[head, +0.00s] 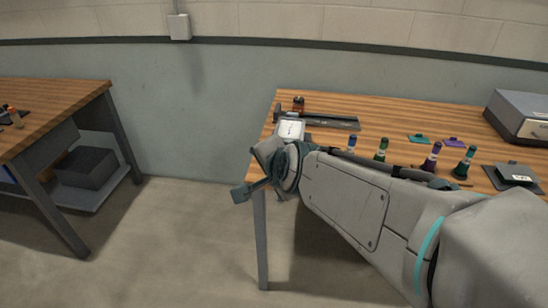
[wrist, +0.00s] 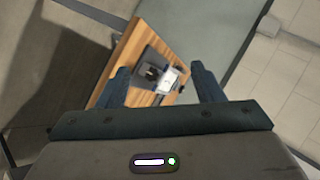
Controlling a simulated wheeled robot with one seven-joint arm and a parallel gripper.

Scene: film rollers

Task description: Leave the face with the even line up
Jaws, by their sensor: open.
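A white, square-faced piece (head: 290,129) with a small dark mark stands at the left end of the right-hand wooden table. The mark is too small to tell whether it is an even line. The white piece also shows in the wrist view (wrist: 171,76), beyond my fingers. My gripper (head: 250,174) is off the left end of the table, in front of and apart from the piece. In the wrist view its two fingers (wrist: 160,72) are spread wide with nothing held. The other faces of the piece are hidden.
A dark tray-like fixture (head: 335,121) lies beside the white piece. Several dark rollers or bottles with coloured tops (head: 381,150) stand along the right-hand table (head: 390,112). A grey box (head: 520,115) is at the far right. Another table (head: 60,98) stands left, with open floor between.

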